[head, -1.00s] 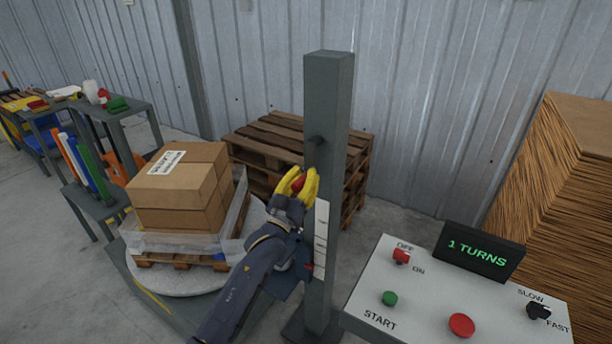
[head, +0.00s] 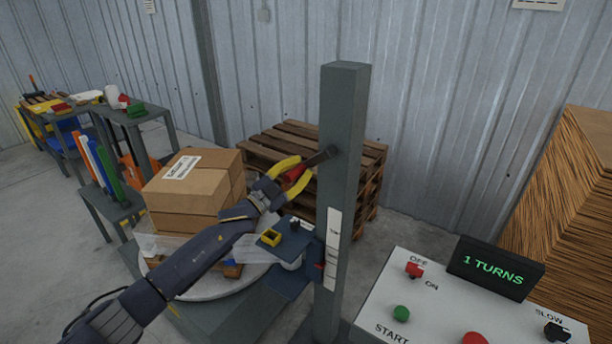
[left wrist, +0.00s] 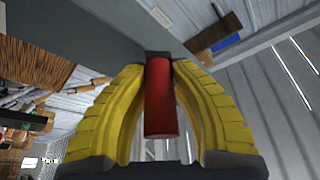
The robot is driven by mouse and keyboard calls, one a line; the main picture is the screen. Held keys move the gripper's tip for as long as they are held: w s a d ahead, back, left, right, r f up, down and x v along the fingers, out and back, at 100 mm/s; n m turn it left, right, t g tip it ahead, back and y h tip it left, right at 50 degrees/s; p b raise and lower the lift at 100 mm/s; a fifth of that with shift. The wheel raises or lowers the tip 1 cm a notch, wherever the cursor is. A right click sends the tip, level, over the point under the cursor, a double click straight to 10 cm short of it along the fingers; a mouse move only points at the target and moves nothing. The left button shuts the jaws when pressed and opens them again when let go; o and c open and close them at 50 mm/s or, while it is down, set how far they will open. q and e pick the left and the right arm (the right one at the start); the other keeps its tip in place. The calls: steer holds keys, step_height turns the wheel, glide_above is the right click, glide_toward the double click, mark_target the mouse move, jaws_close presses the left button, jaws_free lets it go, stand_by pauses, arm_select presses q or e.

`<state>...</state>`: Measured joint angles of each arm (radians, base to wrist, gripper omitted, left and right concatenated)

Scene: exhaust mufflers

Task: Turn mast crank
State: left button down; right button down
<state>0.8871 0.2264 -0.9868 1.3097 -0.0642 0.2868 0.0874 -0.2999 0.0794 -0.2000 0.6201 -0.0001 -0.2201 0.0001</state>
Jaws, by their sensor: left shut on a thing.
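The mast (head: 342,190) is a grey upright post right of centre in the head view. Its crank has a dark arm (head: 322,157) reaching out to the left from the post's upper part, with a red handle (head: 294,173) at the end. My left gripper (head: 297,172) has its yellow fingers shut around the red handle. In the left wrist view the red handle (left wrist: 160,98) lies between the two yellow fingers, with the grey post behind. My right gripper is in neither view.
Left of the mast, taped cartons (head: 190,190) stand on a round turntable (head: 205,287). A carriage (head: 290,240) sits on the mast below my gripper. A control panel (head: 435,310) with a "1 TURNS" display (head: 492,264) is at the lower right. Wooden pallets (head: 285,150) are stacked behind.

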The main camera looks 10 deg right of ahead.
arm_select(q)
steer(key=r+m+g, duration=0.1)
steer(key=m, duration=0.1)
steer(key=r+m, duration=0.1)
steer(key=w+a+r+m+g, duration=0.1)
steer(key=m, duration=0.1)
steer(key=shift+r+m+g, duration=0.15)
steer(key=shift+m+g, duration=0.15)
steer(key=shift+w+a+r+m+g+y, duration=0.1)
steer(key=shift+r+m+g+y, duration=0.15)
steer(key=shift+r+m, duration=0.55)
steer(key=shift+w+a+r+m+g+y, duration=0.1)
steer(key=shift+r+m+g+y, duration=0.25)
steer(key=shift+m, duration=0.75)
steer(key=shift+d+r, duration=0.1)
steer(key=shift+s, duration=0.1)
steer(key=c, duration=1.2)
jaws_free()
steer(key=shift+d, duration=0.1)
steer(key=shift+c, duration=0.2)
steer(key=shift+o, duration=0.4)
steer(key=shift+a, duration=0.2)
steer(key=v, duration=1.1)
steer(key=shift+a, duration=0.35)
